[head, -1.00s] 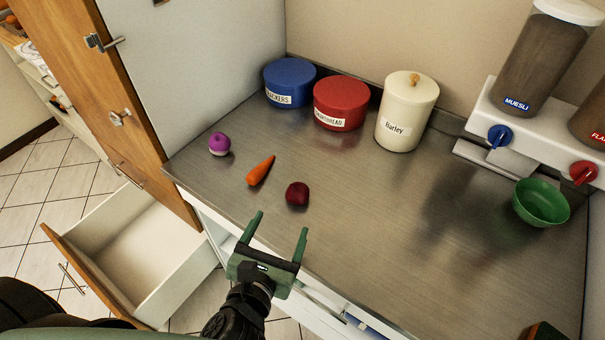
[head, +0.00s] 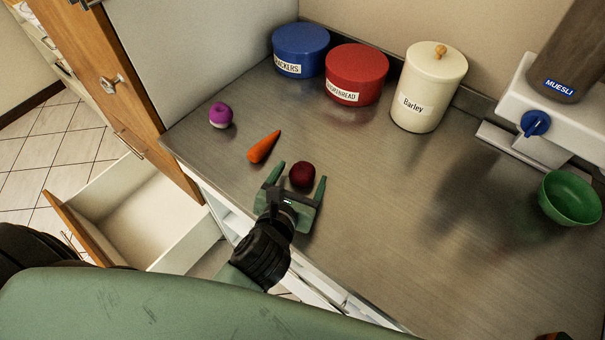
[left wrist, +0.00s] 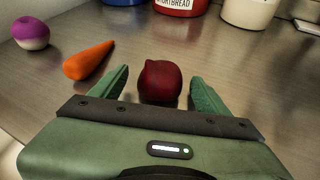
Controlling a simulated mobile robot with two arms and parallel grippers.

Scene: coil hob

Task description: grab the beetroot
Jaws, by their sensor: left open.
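The beetroot (head: 302,174) is a small dark red root resting on the metal worktop (head: 390,200). It also shows in the left wrist view (left wrist: 160,82). My left gripper (head: 299,180) is open, with its green fingers reaching over the worktop. In the left wrist view the beetroot sits between the two fingers (left wrist: 160,88), with a gap visible on both sides. My right gripper is not in view.
A carrot (head: 264,147) lies just left of the beetroot, and a purple-and-white turnip (head: 221,115) lies farther left. A blue tin (head: 300,50), red tin (head: 356,74) and Barley jar (head: 428,87) stand behind. A green bowl (head: 570,198) is at right. An open drawer (head: 130,215) is at lower left.

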